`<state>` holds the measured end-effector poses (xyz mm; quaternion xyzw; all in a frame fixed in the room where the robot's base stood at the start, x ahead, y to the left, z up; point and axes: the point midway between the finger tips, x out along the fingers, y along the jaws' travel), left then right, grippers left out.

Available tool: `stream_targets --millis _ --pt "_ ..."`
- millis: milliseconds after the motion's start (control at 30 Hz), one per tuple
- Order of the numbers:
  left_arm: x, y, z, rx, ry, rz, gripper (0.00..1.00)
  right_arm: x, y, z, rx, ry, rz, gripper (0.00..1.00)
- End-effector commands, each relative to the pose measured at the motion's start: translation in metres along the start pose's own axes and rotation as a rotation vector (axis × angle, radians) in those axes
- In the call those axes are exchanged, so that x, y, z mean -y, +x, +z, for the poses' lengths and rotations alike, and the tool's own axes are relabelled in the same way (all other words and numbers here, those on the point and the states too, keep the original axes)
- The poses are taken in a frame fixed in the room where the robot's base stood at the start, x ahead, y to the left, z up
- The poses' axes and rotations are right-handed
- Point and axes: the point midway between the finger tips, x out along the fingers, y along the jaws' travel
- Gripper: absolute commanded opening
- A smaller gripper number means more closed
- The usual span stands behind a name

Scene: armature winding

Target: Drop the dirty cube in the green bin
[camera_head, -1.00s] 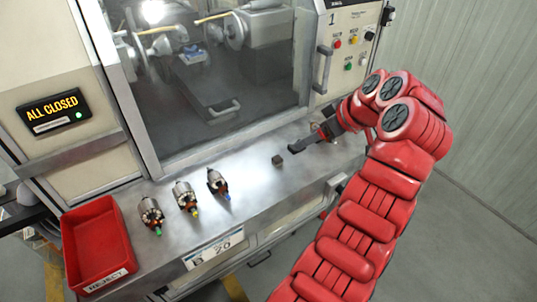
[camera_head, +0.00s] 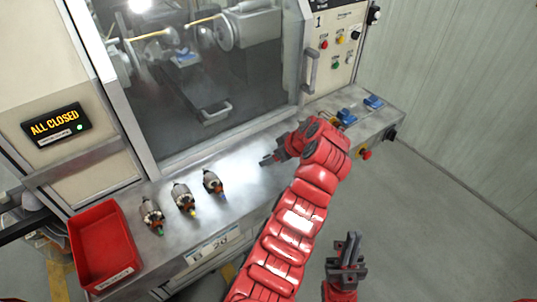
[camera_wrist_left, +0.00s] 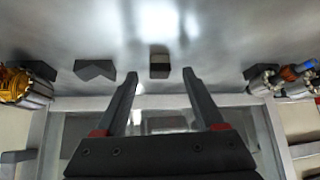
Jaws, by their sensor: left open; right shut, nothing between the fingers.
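A small dark cube (camera_wrist_left: 160,62) lies on the metal worktop in the left wrist view, ahead of and between my left fingers but beyond their tips. I cannot tell whether it is dirty. My left gripper (camera_wrist_left: 158,75) is open and empty. My right gripper (camera_head: 347,245) is shut and empty, away from the worktop at the lower right. No green bin shows in either view.
A red bin labelled REJECT (camera_head: 103,247) stands at the worktop's left end. The machine's glass door (camera_head: 210,80) rises behind.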

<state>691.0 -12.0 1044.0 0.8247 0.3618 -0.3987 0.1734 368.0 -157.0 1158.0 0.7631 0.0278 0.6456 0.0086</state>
Motion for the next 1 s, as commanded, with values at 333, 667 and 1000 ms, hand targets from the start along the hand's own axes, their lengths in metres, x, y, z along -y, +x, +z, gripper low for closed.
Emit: stream_targets --millis 333,667,1000 --pt "-0.001 0.014 0.001 0.002 -0.002 0.003 0.71 0.000 0.006 -0.001 0.001 0.000 0.000 0.00" --pt "-0.001 0.014 0.001 0.002 -0.001 0.003 0.21 0.000 0.006 -0.001 0.001 0.000 0.000 0.00" --pt "-0.001 0.014 0.001 0.001 -0.001 0.003 0.00 0.000 0.006 -0.001 0.001 0.000 0.000 0.00"
